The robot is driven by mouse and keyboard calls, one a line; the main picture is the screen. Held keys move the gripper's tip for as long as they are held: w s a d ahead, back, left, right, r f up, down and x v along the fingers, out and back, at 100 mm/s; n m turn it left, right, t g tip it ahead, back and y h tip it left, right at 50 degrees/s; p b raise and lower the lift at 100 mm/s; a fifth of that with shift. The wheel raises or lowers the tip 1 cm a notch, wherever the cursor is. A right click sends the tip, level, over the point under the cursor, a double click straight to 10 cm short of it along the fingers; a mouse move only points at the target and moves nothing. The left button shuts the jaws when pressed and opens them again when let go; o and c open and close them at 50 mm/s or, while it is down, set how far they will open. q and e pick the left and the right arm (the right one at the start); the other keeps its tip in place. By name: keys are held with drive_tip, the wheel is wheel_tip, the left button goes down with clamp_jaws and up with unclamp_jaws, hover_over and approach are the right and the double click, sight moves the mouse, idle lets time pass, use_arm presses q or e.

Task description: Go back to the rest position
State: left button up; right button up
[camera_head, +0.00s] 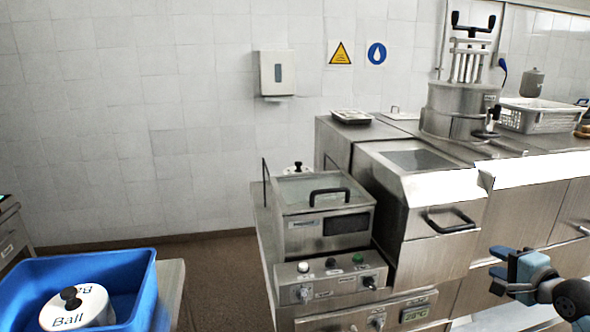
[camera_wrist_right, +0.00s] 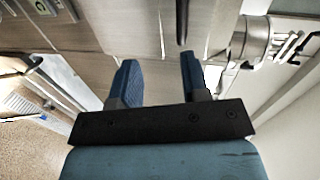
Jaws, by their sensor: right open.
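My right gripper (camera_head: 507,272) is at the lower right in the head view, in front of the steel cabinet fronts. In the right wrist view its two blue fingers (camera_wrist_right: 158,80) stand apart with nothing between them. My left gripper is not in view.
A steel fryer-like unit (camera_head: 320,232) with knobs stands at the centre. A steel counter (camera_head: 430,190) runs right, bearing a white perforated basket (camera_head: 538,116). Brown floor (camera_head: 215,262) is clear between bin and unit.

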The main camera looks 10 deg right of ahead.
drive_tip(key=s+a+f+n+g+p, duration=0.1)
drive_tip(key=s+a+f+n, duration=0.4)
drive_tip(key=f, duration=0.5)
drive_tip(key=s+a+f+n+g, duration=0.1)
drive_tip(key=s+a+f+n, duration=0.2)
drive_tip(key=a+f, duration=0.6)
drive_tip(key=s+a+f+n+g+y, duration=0.1)
drive_tip(key=s+a+f+n, duration=0.4)
drive_tip(key=a, duration=0.4)
drive_tip(key=s+a+f+n+g+y+p, duration=0.1)
drive_tip(key=s+a+f+n, duration=0.5)
drive_tip(key=s+a, duration=0.3)
drive_tip(key=shift+s+f, duration=0.55)
drive_tip(key=shift+f, duration=0.05)
